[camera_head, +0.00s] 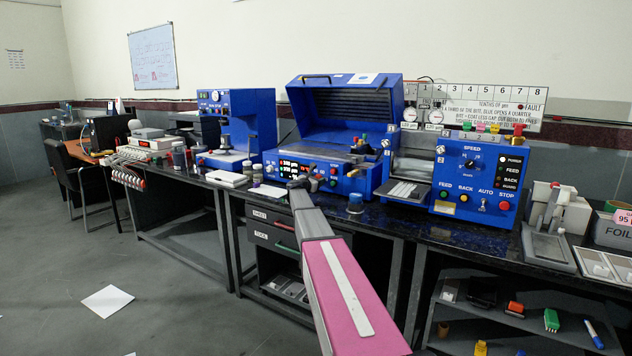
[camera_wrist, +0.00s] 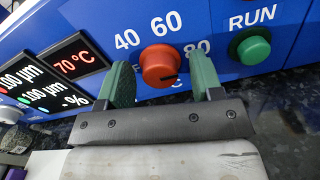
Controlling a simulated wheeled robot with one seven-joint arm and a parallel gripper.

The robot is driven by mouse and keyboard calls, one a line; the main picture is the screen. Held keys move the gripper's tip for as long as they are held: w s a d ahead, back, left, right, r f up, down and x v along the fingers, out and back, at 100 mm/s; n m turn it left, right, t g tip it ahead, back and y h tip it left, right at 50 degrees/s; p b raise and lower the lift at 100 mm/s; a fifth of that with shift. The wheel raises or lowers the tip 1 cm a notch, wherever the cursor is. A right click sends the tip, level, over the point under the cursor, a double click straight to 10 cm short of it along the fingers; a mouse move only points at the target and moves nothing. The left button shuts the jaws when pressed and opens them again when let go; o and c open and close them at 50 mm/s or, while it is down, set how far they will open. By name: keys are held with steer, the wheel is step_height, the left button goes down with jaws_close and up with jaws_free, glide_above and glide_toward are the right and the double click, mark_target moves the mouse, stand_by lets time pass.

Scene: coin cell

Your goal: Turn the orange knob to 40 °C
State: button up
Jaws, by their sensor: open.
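The orange knob (camera_wrist: 160,66) is on the blue front panel in the wrist view, with the marks 40 and 60 above it and 80 to its right. Its dark pointer line lies on the right side, toward the 80 mark. A display (camera_wrist: 78,62) left of it reads 70 °C in red. My gripper (camera_wrist: 162,78) is open, with one green finger left of the knob and one right of it; whether either touches it I cannot tell. In the head view, my gripper (camera_head: 301,184) is at the front panel of the blue coating machine (camera_head: 345,110) and hides part of it.
A green RUN button (camera_wrist: 254,47) is right of the knob on the same panel. Another blue machine (camera_head: 470,170) stands to the right.

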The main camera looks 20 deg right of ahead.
steer(key=c, duration=0.9)
steer(key=shift+n, duration=0.4)
steer(key=n, duration=0.3)
steer(key=shift+n, duration=0.4)
steer(key=n, duration=0.4)
steer(key=shift+n, duration=0.3)
steer(key=n, duration=1)
steer(key=shift+n, duration=0.4)
steer(key=shift+f+n, duration=0.1)
steer(key=shift+n, duration=1.7)
